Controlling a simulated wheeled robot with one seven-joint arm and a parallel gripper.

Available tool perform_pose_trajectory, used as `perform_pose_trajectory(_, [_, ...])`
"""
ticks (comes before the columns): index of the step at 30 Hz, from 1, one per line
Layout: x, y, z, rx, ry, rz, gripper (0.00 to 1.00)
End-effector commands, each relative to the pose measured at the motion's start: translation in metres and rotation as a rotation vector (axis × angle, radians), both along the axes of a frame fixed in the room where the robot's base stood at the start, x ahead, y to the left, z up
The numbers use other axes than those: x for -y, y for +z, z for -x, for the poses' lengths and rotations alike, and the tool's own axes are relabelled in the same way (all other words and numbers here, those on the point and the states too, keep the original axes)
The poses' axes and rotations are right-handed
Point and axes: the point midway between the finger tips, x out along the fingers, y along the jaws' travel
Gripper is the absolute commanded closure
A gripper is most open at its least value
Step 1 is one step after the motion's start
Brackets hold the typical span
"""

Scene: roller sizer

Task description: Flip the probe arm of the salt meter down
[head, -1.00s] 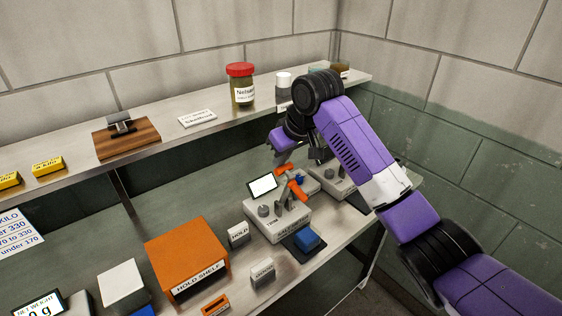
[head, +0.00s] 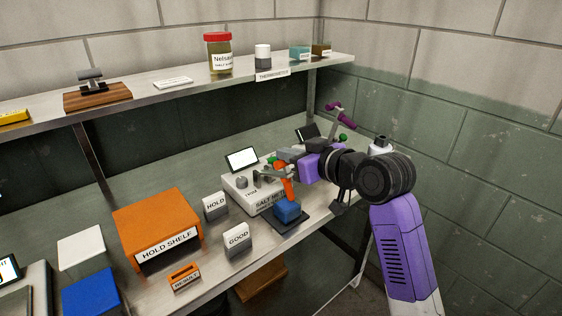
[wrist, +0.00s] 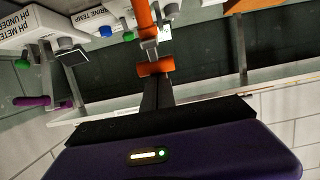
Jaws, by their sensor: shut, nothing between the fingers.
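The salt meter (head: 240,190) is a pale grey box with a tilted white screen and grey knobs, on the lower bench. Its probe arm (head: 288,188) shows as a grey bar with an orange part slanting down toward a blue block (head: 287,210) on a dark pad; whether they touch is unclear. My gripper (head: 279,165) is shut and empty, reaching in from the right just behind the probe arm.
Other meters with green knobs and a purple handle (head: 340,114) are behind my gripper. An upper shelf (head: 190,82) runs along the wall.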

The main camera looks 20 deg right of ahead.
Motion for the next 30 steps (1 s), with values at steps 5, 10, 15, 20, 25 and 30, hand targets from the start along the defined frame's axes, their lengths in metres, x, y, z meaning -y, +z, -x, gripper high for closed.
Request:
perform_pose_trajectory(5, [0.004,-0.028,0.014,0.117,0.0,-0.041,1.0])
perform_pose_trajectory(10, [0.007,-0.041,0.024,0.226,0.001,-0.075,1.0])
perform_pose_trajectory(15, [0.01,-0.051,0.031,0.316,0.0,-0.104,1.0])
perform_pose_trajectory(20, [0.011,-0.056,0.035,0.333,0.001,-0.108,1.0])
perform_pose_trajectory(25, [0.012,-0.061,0.038,0.33,0.001,-0.107,1.0])
perform_pose_trajectory(30, [0.012,-0.065,0.039,0.326,0.001,-0.107,1.0])
